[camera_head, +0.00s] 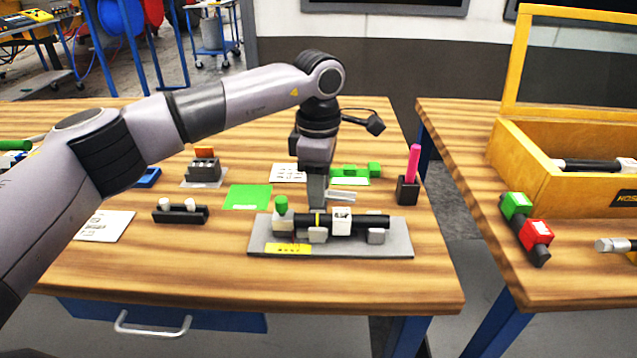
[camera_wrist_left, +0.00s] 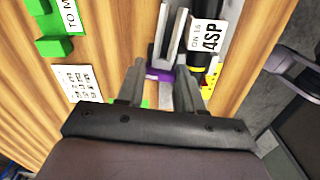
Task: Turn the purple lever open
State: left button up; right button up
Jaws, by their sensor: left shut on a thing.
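A grey fixture plate (camera_head: 340,249) on the middle table carries a black cylinder (camera_head: 370,221) with a white label, lying level in pale blocks. My left gripper (camera_head: 317,203) points down just behind the cylinder. In the left wrist view, the purple lever (camera_wrist_left: 160,74) shows as a small purple patch between the fingers of my left gripper (camera_wrist_left: 164,85), which are closed on it. Two pale metal prongs (camera_wrist_left: 172,38) stand beyond it. The lever is hidden behind my gripper in the head view. How far the lever is turned cannot be told. My right gripper is not in view.
A green knob (camera_head: 281,204) stands at the plate's left end. A black cup (camera_head: 407,190) with a pink stick stands at the right. A black rack (camera_head: 180,214) and a green mat (camera_head: 247,197) lie to the left. The table's front strip is clear.

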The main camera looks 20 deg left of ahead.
pick_arm(q)
jog(key=shift+a+r+n, duration=0.1)
jog(key=shift+n, duration=0.6)
jog(key=o, duration=1)
jog(key=shift+o, duration=0.2)
notch_tip(320, 180, up, 7)
jog(key=shift+r+b, duration=0.1)
jog(key=shift+b, duration=0.2)
